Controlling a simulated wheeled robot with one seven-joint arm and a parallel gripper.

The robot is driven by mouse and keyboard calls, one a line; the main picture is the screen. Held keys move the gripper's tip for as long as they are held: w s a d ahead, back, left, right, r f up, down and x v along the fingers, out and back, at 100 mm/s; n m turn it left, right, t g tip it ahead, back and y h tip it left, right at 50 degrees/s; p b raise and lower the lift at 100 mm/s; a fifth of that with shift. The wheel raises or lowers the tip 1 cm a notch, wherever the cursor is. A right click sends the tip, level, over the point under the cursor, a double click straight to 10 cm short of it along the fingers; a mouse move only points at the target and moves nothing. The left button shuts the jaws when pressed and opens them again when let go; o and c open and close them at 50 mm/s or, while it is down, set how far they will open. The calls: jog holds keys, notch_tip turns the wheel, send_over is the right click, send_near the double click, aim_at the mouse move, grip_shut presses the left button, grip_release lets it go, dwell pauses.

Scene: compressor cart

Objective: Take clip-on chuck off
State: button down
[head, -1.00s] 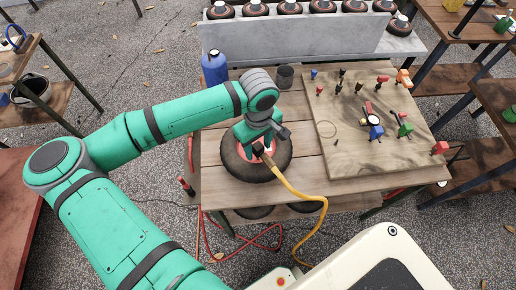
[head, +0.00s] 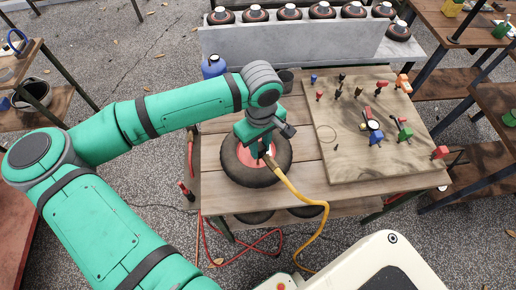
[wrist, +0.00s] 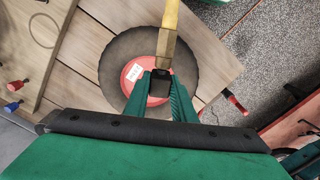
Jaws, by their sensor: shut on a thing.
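The clip-on chuck, a dark piece (wrist: 161,76) at the end of the yellow hose (head: 302,196), shows between my fingertips in the wrist view. My gripper (head: 262,151) is shut on it, and its green fingers also show in the wrist view (wrist: 160,84). The chuck is over the red hub of the wheel (head: 238,164), which lies flat on the wooden table (head: 305,172). The wheel with its white label also shows in the wrist view (wrist: 125,55). The valve is hidden, so I cannot tell whether the chuck still touches it.
A wooden board (head: 350,166) with several coloured fittings lies right of the wheel. A blue bottle (head: 213,67) stands behind my arm. A grey rack (head: 290,44) with several small wheels is at the back. A red hose (head: 240,250) lies on the ground.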

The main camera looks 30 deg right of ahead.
jog(key=s+r, duration=0.4)
jog(key=r, duration=0.1)
jog(key=s+r, duration=0.8)
jog(key=s, duration=0.1)
jog(key=shift+r, duration=0.4)
